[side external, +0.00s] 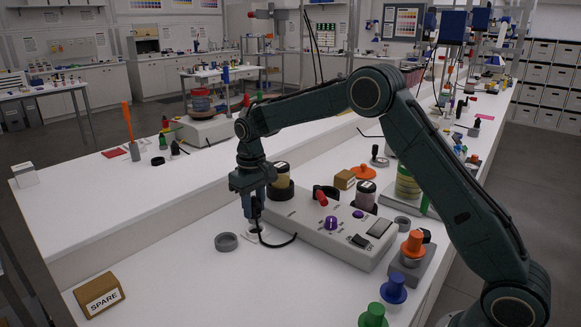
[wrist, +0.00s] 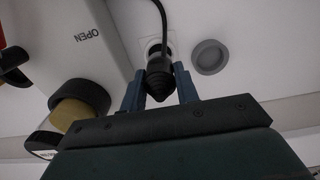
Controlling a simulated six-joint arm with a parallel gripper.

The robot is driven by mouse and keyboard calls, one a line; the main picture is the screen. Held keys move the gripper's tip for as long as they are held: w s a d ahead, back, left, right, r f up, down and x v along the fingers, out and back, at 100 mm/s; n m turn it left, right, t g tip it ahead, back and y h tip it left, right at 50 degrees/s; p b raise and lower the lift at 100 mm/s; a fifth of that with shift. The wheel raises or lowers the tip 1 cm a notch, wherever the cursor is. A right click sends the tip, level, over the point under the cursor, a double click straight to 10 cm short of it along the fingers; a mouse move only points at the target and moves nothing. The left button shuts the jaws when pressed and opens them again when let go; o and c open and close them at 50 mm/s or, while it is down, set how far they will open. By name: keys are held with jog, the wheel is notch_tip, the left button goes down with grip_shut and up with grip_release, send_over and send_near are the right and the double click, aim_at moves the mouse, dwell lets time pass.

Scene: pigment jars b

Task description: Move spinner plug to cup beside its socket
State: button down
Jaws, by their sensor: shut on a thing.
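The spinner plug (wrist: 159,84) is a black, ribbed, tapered plug with a black cord. In the wrist view it sits between the two blue fingers of my gripper (wrist: 159,72), which is shut on it. In the side view my gripper (side external: 252,214) points down, low over a small white socket plate (side external: 252,238) on the bench. The plate also shows behind the plug in the wrist view (wrist: 151,46). The plug's far end is hidden, so I cannot tell whether it is seated. The grey round cup (side external: 226,242) stands beside the plate, apart from my gripper; it also shows in the wrist view (wrist: 209,57).
A pale control box (side external: 330,236) with knobs and a switch lies right of my gripper; the black cord (side external: 279,244) curves beside it. A dark-lidded jar (side external: 281,184) stands close behind. A SPARE block (side external: 99,294) is at front left.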

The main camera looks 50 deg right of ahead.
jog(key=shift+r, duration=1.15)
jog(key=w+a+r, duration=0.2)
jog(key=a, duration=0.6)
jog(key=shift+w+r, duration=0.25)
jog(key=shift+r, duration=0.05)
jog(key=shift+f, duration=0.15)
jog(key=shift+f, duration=2.75)
jog(key=shift+f, duration=1.3)
jog(key=c, duration=1)
grip_release()
jog(key=shift+o, duration=0.2)
